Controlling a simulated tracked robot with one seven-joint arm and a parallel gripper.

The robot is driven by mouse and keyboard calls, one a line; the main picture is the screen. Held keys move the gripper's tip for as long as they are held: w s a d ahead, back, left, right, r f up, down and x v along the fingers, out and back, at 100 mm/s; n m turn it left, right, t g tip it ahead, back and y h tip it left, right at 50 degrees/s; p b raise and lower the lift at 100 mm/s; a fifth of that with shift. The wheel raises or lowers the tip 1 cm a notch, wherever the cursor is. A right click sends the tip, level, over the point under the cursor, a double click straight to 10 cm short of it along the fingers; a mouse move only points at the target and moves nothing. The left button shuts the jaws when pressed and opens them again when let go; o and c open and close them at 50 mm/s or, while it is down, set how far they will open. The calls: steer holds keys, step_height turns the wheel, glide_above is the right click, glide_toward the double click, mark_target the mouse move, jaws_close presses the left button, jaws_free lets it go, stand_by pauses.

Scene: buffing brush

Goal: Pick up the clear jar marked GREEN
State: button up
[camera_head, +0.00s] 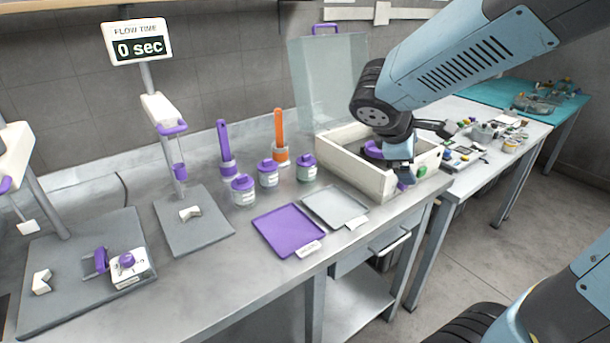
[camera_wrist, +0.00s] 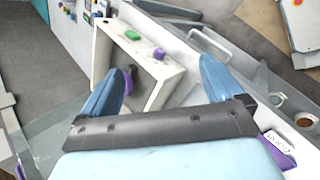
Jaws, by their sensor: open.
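Three clear jars with purple lids stand on the metal bench in the head view: a front left jar (camera_head: 243,190), a middle jar (camera_head: 267,173) and a right jar (camera_head: 306,168). Their labels are too small to read, so I cannot tell which is marked GREEN. My gripper (camera_head: 398,174) is over the cream box, well to the right of the jars and apart from them. In the wrist view my gripper (camera_wrist: 160,82) has its two blue fingers spread, with nothing held between them.
The open cream box (camera_head: 345,165) has a clear upright panel (camera_head: 330,80) behind it. A purple tray (camera_head: 287,230) and a grey tray (camera_head: 334,207) lie before the jars. A purple-handled brush (camera_head: 224,145) and an orange-handled brush (camera_head: 280,135) stand behind them.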

steer(key=w+a+f+n+t, duration=0.4)
steer(key=w+a+n, duration=0.4)
steer(key=a+n, duration=0.15)
steer(key=n+t+y, duration=0.3)
steer(key=n+t, duration=0.1)
steer(key=n, duration=0.6)
glide_toward(302, 165)
steer(key=w, duration=0.1)
steer(key=x, duration=0.8)
steer(key=shift+s+d+f, duration=0.1)
steer(key=shift+d+f, duration=0.05)
steer(key=shift+d, duration=0.05)
steer(key=shift+f+x, duration=0.2)
steer(key=shift+x, duration=2.8)
steer(key=shift+s+d, duration=0.2)
steer(key=shift+c, duration=0.2)
steer(key=c, duration=1.2)
steer(key=shift+o, duration=0.2)
steer(key=shift+r, duration=0.15)
